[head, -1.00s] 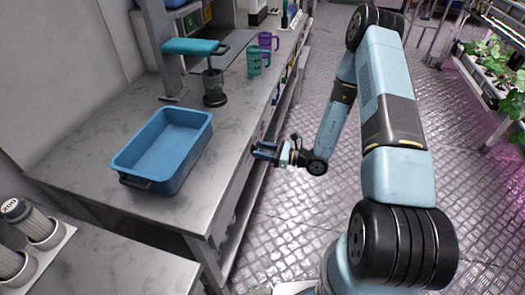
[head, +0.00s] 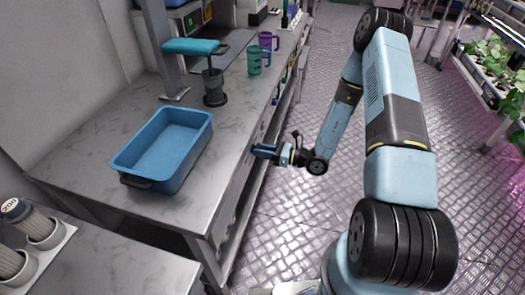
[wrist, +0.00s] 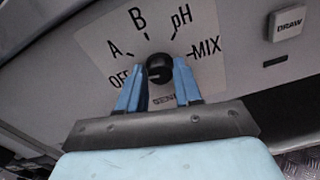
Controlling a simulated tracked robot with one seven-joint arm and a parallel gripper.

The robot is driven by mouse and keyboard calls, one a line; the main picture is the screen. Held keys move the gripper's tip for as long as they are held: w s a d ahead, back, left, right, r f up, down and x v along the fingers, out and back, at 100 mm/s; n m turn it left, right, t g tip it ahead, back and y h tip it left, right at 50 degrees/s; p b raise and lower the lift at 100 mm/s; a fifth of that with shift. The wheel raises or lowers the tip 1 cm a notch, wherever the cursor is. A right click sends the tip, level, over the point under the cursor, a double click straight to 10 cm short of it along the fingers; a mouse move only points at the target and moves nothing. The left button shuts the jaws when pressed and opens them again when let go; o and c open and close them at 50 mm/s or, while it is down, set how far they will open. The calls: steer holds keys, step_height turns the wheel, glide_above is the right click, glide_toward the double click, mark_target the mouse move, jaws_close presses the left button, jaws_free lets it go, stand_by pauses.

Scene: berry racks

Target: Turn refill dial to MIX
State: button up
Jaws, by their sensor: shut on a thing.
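The refill dial is a round black knob (wrist: 159,68) in the wrist view, on a pale label plate (wrist: 205,80) marked OFF, A, B, pH and MIX from left to right. My gripper's blue fingers (wrist: 158,85) stand on either side of the knob and are shut on it. I cannot tell which mark the knob points at. In the head view my gripper (head: 265,151) is at the front side of the bench, below the worktop edge; the dial is hidden there.
A DRAW button (wrist: 288,23) sits right of the dial plate. On the bench (head: 105,150) are a blue tray (head: 128,168), a teal-topped stand (head: 195,46), and green (head: 253,62) and purple (head: 265,40) mugs. The metal floor (head: 290,220) beside the bench is clear.

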steer(key=m, duration=1.7)
steer(key=shift+w+d+f, duration=0.15)
steer(key=shift+w+f, duration=0.05)
steer(key=shift+w, duration=0.05)
steer(key=m, duration=0.5)
steer(key=shift+f, duration=0.15)
steer(key=m, duration=1.1)
steer(key=shift+s, duration=0.3)
steer(key=shift+a+m, duration=0.2)
steer(key=shift+m, duration=0.1)
